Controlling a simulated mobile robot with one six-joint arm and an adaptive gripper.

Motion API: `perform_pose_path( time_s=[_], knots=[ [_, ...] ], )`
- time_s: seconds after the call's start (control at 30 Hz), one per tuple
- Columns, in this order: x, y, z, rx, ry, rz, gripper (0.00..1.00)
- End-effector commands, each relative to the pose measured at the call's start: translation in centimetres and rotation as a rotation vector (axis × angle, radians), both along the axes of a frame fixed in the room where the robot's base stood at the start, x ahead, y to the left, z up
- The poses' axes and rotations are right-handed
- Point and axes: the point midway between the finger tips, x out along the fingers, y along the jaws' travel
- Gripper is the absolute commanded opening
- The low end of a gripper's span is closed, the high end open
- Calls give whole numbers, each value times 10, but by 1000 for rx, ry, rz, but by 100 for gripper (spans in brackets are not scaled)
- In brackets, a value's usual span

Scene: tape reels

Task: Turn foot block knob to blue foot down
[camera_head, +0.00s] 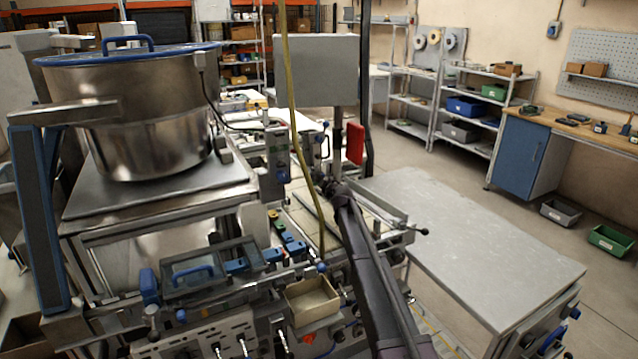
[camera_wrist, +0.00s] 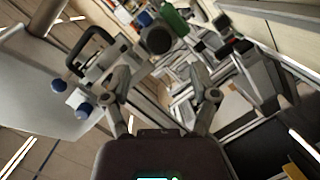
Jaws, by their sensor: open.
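My gripper shows in the wrist view (camera_wrist: 165,88) with its two fingers spread apart and nothing held between them. In the head view my gripper (camera_head: 325,182) is small and dark at the far end of my arm, near the machine's middle. A dark round knob-like part (camera_wrist: 158,40) lies beyond the fingertips in the wrist view, apart from them. Two blue round knobs (camera_wrist: 70,98) sit left of the fingers, beside a pale panel. I cannot tell which part is the foot block knob, nor how it is turned.
A large steel pot (camera_head: 150,120) with a blue-rimmed lid stands on the left. A bare grey table (camera_head: 480,240) lies to the right of my arm. A yellow hose (camera_head: 292,130) hangs close to my gripper. A tan tray (camera_head: 312,302) sits at the front of the machine.

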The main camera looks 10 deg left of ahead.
Motion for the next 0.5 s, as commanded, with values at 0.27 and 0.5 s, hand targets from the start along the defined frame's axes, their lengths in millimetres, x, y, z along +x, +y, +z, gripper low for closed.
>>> perform_pose_path(
  time_s=[0.27, 0.5],
  knots=[
    [39, 16, -11, -1, -1, 0, 76],
    [55, 22, -15, 0, 0, -1, 76]
  ],
)
